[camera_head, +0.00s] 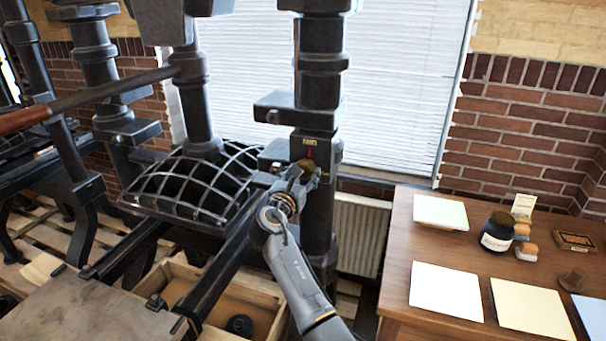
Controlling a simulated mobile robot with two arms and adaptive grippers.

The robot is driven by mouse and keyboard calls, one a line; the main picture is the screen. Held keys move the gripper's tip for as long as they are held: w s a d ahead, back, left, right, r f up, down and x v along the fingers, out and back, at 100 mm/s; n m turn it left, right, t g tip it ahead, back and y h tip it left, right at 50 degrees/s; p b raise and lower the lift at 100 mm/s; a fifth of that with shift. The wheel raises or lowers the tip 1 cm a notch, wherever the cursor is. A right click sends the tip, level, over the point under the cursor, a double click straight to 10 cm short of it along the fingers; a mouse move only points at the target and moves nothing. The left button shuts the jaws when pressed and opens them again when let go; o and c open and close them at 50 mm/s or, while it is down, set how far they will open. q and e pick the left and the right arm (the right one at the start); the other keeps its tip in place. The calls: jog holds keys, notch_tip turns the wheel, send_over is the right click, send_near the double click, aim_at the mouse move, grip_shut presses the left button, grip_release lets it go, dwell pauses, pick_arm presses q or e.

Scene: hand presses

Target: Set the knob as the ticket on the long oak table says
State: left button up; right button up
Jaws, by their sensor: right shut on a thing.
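A round, brownish knob (308,163) sits on the front of the press's right column, just below a small label plate with a red mark (309,149). My right gripper (300,177) is shut on the knob and covers part of it, so its exact setting is hard to read. The long oak table (398,283) stands at the right. A small cream ticket (523,206) stands upright near its back, behind a dark jar; its writing is too small to read. My left gripper is not in view.
The black iron press, with a curved ribbed part (195,185) and a long bar handle (90,98), fills the left and middle. The table holds paper sheets (446,290), a dark labelled jar (497,232) and stamps. An open wooden drawer (262,300) lies below the press.

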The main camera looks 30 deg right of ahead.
jog(key=shift+r+m+b, duration=0.2)
jog(key=shift+m+b, duration=4.1)
jog(key=shift+m, duration=1.65)
jog(key=shift+r+m+b, duration=0.15)
jog(key=shift+m+b, duration=4.1)
jog(key=shift+m, duration=1.7)
jog(key=shift+w, duration=0.1)
jog(key=shift+r, duration=0.1)
jog(key=o, duration=0.9)
jog(key=shift+c, duration=0.2)
jog(key=o, duration=0.3)
jog(key=shift+f, duration=0.2)
